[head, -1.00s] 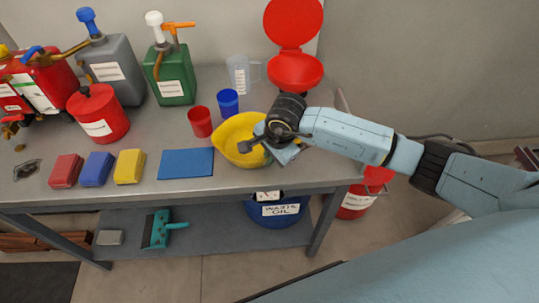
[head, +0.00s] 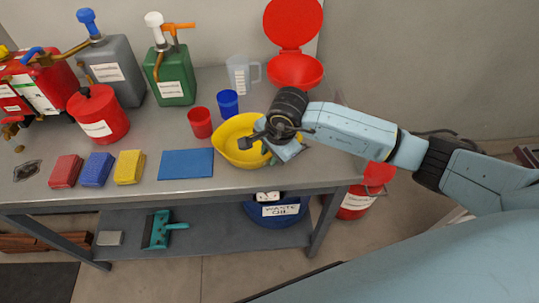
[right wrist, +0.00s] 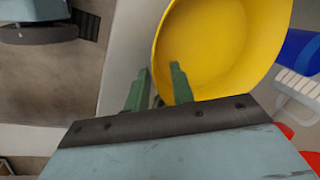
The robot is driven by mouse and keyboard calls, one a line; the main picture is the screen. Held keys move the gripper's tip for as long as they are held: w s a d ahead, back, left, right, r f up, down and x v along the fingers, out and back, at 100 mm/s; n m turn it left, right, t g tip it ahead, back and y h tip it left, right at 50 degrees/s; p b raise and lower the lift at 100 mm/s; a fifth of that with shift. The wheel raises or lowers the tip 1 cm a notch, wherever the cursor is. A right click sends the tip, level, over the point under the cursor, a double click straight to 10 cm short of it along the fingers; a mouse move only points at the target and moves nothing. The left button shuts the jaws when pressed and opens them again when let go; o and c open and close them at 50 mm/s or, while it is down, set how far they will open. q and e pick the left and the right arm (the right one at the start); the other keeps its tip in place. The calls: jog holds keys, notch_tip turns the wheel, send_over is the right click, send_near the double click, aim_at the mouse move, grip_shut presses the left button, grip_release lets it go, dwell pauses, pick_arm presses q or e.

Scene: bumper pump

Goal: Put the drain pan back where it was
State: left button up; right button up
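The yellow drain pan (head: 228,146) sits on the grey workbench, near its front right part. My right gripper (head: 258,143) is at the pan's right side, partly covering it. In the right wrist view, the pan (right wrist: 225,40) fills the upper right, and my right gripper (right wrist: 160,70) has its two green fingers apart. One finger shows over the inside of the pan and the other outside its rim. I cannot tell whether either touches. My left gripper is out of view.
A red cup (head: 200,122) and a blue cup (head: 228,103) stand close behind the pan. A blue mat (head: 186,164) lies to its left. A clear jug (head: 239,74) and a red lidded container (head: 294,70) stand behind. The bench's front edge (head: 240,187) is near.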

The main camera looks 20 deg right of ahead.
jog(key=v, duration=1)
jog(key=shift+s+r, duration=0.1)
dwell(0.9)
